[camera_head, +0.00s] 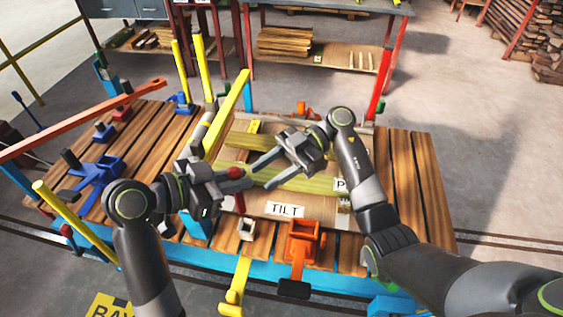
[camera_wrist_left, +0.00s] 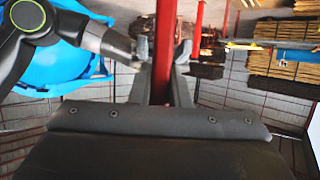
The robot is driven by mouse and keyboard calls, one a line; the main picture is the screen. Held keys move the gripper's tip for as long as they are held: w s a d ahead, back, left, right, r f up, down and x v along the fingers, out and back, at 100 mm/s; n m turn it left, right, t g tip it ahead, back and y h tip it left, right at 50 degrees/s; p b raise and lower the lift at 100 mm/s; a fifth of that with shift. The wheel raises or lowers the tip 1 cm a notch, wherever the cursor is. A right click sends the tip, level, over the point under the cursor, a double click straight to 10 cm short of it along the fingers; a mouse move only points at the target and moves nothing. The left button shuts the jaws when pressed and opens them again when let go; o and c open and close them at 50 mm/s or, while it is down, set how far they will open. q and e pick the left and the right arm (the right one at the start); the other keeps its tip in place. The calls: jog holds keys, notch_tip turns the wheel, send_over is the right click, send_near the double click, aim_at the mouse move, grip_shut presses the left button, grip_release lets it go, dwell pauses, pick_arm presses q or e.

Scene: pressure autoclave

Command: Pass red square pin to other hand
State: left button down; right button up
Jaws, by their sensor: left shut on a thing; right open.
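The red square pin (camera_head: 234,172) is held between the fingers of my left gripper (camera_head: 238,178), above the middle of the bench. In the left wrist view the pin (camera_wrist_left: 164,50) is a long red bar standing upright between the two fingers (camera_wrist_left: 160,88). My right gripper (camera_head: 260,176) comes in from the right with its fingers open, pointing at the pin. Its fingertips are very close to the left gripper; I cannot tell whether they touch the pin. Part of the pin is hidden by the left fingers.
The slatted wooden bench has a TILT label (camera_head: 285,209) and green-yellow beams below the grippers. An orange clamp (camera_head: 304,240) is at the front edge, a blue fixture (camera_head: 97,172) at the left. Yellow posts (camera_head: 203,68) rise behind. The bench's right end (camera_head: 415,185) is clear.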

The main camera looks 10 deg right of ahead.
aim_at(235, 195)
jog(key=x, duration=0.8)
jog(key=shift+s+a, duration=0.15)
jog(key=shift+a, duration=0.2)
jog(key=shift+c, duration=0.3)
grip_shut()
pick_arm(q)
jog(key=c, duration=1.3)
grip_release()
jog(key=shift+a, duration=0.15)
jog(key=shift+v, duration=5.85)
